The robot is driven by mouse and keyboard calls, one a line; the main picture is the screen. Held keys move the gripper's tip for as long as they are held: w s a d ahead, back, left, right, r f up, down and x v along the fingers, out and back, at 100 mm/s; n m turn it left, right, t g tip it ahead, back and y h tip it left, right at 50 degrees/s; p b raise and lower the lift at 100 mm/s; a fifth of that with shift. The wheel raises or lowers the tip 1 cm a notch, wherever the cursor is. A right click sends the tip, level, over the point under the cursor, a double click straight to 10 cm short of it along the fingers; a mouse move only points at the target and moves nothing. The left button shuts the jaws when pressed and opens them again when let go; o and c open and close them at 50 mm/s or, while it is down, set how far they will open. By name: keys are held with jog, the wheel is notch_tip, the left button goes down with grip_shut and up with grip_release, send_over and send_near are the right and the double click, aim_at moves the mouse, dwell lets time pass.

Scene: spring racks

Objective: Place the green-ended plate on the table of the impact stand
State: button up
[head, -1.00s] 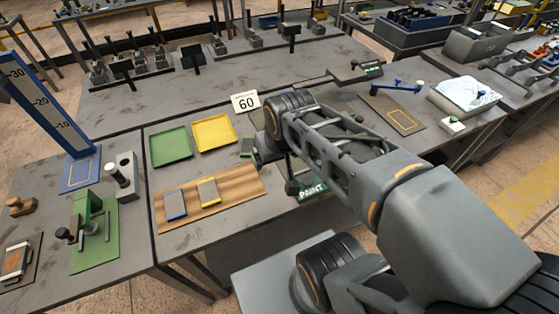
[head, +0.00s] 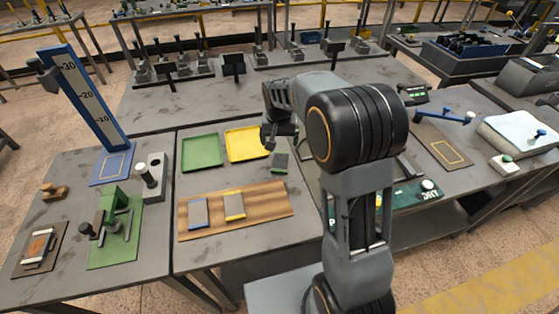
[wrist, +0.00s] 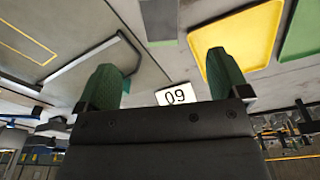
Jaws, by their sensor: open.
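The green-ended plate (head: 281,161) is a small grey plate with a green end. It lies on the middle table, right of the yellow tray. In the wrist view a grey plate (wrist: 159,20) shows at the top edge, partly cut off. My gripper (head: 279,138) is above and close to the plate in the head view. Its two green-padded fingers are spread with nothing between them in the wrist view (wrist: 165,85). The likely impact stand (head: 85,97) is a tall blue post with a scale. Its blue table (head: 111,170) has a yellow outline and looks bare.
A wooden board (head: 270,202) holds a blue-ended plate (head: 198,212) and a yellow-ended plate (head: 234,206). A green tray (head: 203,152) and a yellow tray (head: 247,145) are empty. A green fixture (head: 115,225) and a grey block with a post (head: 152,178) stand near the blue table.

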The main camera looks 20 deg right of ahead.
jog(key=r, duration=0.1)
jog(key=m, duration=0.1)
send_over(280, 161)
jog(key=s, duration=0.1)
jog(key=f, duration=0.7)
jog(key=shift+s+a+f+p, duration=0.15)
jog(key=shift+a+f+p, duration=0.05)
jog(key=shift+p, duration=0.1)
jog(key=shift+w+d+f+p, duration=0.1)
jog(key=shift+w+f+p, duration=0.1)
jog(key=shift+f, duration=0.8)
jog(key=shift+w+d+f+p, duration=0.15)
jog(key=shift+f+p, duration=0.1)
jog(key=shift+f, duration=0.75)
jog(key=shift+w+d+f+p, duration=0.1)
jog(key=shift+w+f+p, duration=0.1)
jog(key=shift+f, duration=0.8)
jog(key=shift+a, duration=0.1)
jog(key=shift+c, duration=0.4)
jog(key=c, duration=1.4)
jog(key=shift+c, duration=0.6)
jog(key=shift+r, duration=0.15)
